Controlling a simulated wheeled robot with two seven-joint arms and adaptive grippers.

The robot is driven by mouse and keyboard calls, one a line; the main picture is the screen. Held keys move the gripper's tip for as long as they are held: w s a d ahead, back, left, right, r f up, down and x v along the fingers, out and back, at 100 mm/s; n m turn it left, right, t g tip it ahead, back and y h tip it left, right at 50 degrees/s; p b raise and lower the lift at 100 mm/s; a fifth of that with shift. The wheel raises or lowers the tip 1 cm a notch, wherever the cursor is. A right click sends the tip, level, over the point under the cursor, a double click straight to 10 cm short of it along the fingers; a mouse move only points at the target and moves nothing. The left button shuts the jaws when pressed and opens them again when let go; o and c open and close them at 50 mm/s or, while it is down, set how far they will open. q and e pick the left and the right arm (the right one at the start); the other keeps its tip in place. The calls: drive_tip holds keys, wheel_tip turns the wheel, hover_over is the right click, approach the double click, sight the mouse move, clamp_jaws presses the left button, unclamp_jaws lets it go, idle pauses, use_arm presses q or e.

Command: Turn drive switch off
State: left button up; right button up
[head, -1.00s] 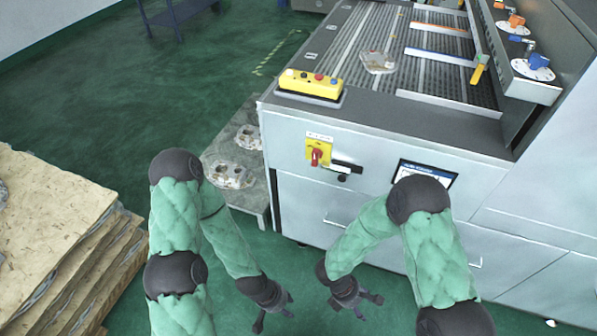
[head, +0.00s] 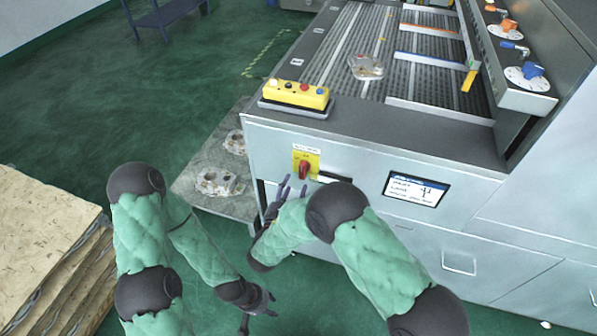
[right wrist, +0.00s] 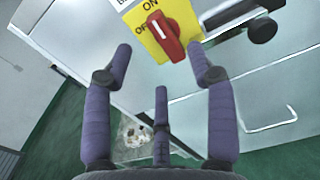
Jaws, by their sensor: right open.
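The drive switch is a red rotary knob (head: 304,170) on a yellow plate on the machine's front face. In the right wrist view the knob (right wrist: 166,36) is close, its grip slanting from near the ON label down to the right; OFF is printed at its left. My right gripper (head: 293,186) is open, just below the switch. Its fingertips (right wrist: 161,52) are spread to either side of the knob's lower end, with nothing between them; contact cannot be told. My left gripper (head: 258,309) is low, over the floor, with fingers apart and empty.
A black handle (right wrist: 248,20) sits right of the switch. A yellow button box (head: 301,94) stands on the machine's top edge above it. A display (head: 416,189) is at the right. Castings (head: 219,183) lie on a low slab at the left, beside stacked boards (head: 45,225).

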sight(300, 171)
drive_tip(key=x, duration=0.7)
clamp_jaws()
